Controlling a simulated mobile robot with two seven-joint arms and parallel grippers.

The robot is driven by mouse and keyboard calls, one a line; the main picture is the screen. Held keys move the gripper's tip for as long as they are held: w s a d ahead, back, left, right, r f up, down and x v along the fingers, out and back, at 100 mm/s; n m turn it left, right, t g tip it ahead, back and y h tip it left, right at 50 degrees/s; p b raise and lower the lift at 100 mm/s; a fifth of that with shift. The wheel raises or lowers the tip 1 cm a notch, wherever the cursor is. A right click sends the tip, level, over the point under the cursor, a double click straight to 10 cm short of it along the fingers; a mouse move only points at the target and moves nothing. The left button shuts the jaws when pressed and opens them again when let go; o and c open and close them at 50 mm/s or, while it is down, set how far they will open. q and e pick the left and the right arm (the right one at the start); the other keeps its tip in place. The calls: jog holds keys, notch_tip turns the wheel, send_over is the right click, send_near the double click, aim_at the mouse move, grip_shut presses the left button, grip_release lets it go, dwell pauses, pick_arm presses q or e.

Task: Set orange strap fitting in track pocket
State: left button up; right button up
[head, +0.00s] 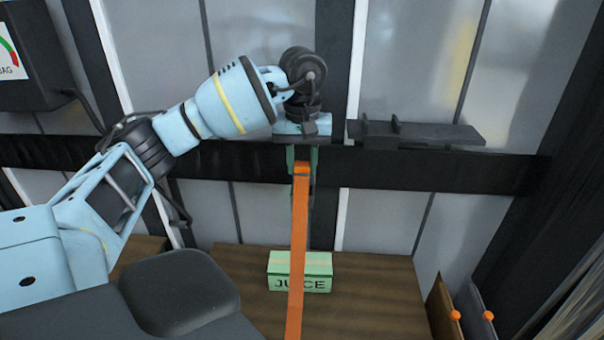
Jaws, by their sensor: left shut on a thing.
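My left gripper (301,164) points down in front of the black horizontal track (420,170), near the middle of the view. Its greenish fingers are shut on the top end of the orange strap (299,230). The strap hangs from there straight down, past the front of the juice box, to the bottom edge of the view. The fitting at the strap's end is mostly hidden between the fingers. I cannot make out the track pocket, nor whether the fitting touches the track. My right gripper is not in view.
A green box marked JUICE (317,264) stands on a brown wooden surface (370,290) behind the strap. A dark bracket shelf (425,134) juts out above the track, right of my gripper. Thin upright panels with orange knobs (455,315) stand at the lower right.

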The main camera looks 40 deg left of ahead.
aim_at(303, 175)
pick_arm(q)
jog(key=shift+w+a+f, duration=0.2)
jog(key=shift+w+a, duration=0.1)
jog(key=shift+f, duration=1.55)
jog(key=shift+f, duration=0.25)
jog(key=o, duration=1)
jog(key=shift+r, duration=0.1)
